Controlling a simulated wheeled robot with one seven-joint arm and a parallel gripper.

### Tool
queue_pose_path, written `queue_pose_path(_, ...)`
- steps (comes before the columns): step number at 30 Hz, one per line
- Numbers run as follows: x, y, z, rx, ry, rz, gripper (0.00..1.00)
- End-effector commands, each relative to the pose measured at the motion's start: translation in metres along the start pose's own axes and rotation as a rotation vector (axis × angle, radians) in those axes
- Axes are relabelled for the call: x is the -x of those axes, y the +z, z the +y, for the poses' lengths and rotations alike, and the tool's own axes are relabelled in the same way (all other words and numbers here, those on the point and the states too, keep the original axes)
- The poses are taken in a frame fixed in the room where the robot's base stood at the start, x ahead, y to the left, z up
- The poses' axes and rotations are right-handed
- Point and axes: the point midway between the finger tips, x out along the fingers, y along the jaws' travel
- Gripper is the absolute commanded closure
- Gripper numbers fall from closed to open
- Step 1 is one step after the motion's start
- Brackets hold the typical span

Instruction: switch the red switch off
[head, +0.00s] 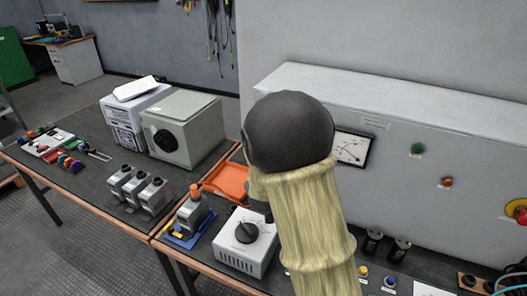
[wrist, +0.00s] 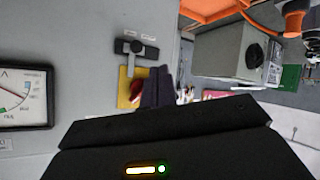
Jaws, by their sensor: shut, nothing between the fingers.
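The red switch (wrist: 136,90) sits on a yellow plate (wrist: 124,88) on the grey cabinet face (wrist: 85,75) in the wrist view. My gripper (wrist: 155,88) is shut and empty, its dark fingers right beside the red switch and covering part of it. I cannot tell whether the fingers touch it. In the head view my arm hides this switch and the gripper's fingertips.
A dial meter (head: 350,148) is on the cabinet. A red knob on yellow (head: 520,212) is at its far right. The bench holds an orange tray (head: 228,181), a grey dial box (head: 245,242) and a large grey box (head: 187,128). A black bar handle (wrist: 137,48) is near the switch.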

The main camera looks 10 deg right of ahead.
Motion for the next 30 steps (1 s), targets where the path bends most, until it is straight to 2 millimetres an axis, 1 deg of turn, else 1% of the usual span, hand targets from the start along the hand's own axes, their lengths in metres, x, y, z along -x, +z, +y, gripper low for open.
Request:
queue_pose_path(1,-0.016,-0.003,-0.006,0.042,0.050,0.061,1.00)
queue_pose_path(3,-0.030,-0.016,-0.009,0.102,0.134,0.154,1.00)
queue_pose_path(7,-0.045,-0.037,-0.016,0.223,0.305,0.323,1.00)
queue_pose_path(9,-0.046,-0.047,-0.021,0.287,0.396,0.406,1.00)
queue_pose_path(12,-0.042,-0.059,-0.029,0.358,0.499,0.499,1.00)
queue_pose_path(15,-0.037,-0.066,-0.033,0.395,0.561,0.552,1.00)
queue_pose_path(25,-0.035,-0.068,-0.033,0.404,0.580,0.565,1.00)
queue_pose_path(30,-0.040,-0.072,-0.030,0.403,0.580,0.564,1.00)
